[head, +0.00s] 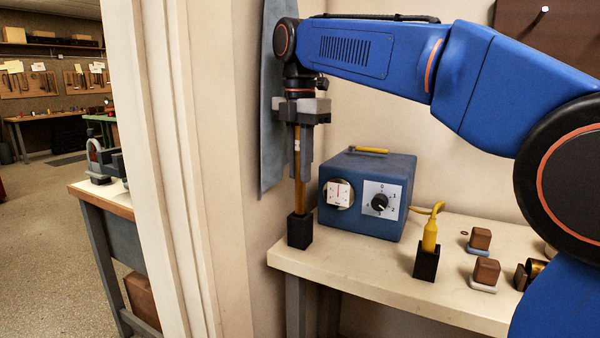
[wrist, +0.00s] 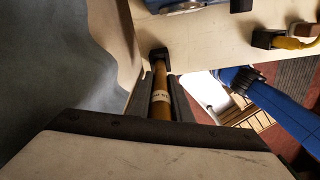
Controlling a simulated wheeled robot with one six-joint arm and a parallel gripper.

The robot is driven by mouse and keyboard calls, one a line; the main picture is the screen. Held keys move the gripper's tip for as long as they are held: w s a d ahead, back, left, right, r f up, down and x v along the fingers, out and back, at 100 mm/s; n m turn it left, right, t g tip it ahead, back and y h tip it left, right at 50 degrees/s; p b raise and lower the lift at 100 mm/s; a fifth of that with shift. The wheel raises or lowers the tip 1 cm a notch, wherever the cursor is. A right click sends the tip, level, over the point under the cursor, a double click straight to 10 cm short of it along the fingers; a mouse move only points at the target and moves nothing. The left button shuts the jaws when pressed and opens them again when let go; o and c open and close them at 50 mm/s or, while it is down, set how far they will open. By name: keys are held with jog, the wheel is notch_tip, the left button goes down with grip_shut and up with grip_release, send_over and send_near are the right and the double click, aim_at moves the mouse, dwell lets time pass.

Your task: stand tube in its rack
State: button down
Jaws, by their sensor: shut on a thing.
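The tube (head: 299,194) is slim and brass-yellow with a pale label band. It stands upright in my gripper (head: 299,160), which is shut on its upper part. Its lower end meets the top of the black block-shaped rack (head: 299,232) at the bench's left end; I cannot tell how deep it goes in. In the wrist view the tube (wrist: 161,80) runs between my two dark fingers to the rack (wrist: 157,53), and its label shows partly. The rack's opening is hidden by the tube.
A blue box (head: 360,222) with a meter and dial stands close right of the rack. A black holder (head: 426,264) with a yellow-handled tool, brown blocks (head: 487,271) and brass parts sit further right on the pale bench (head: 375,279). A wall panel hangs behind my gripper.

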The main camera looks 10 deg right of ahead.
jog(key=shift+r, duration=1.25)
jog(key=shift+s, duration=0.1)
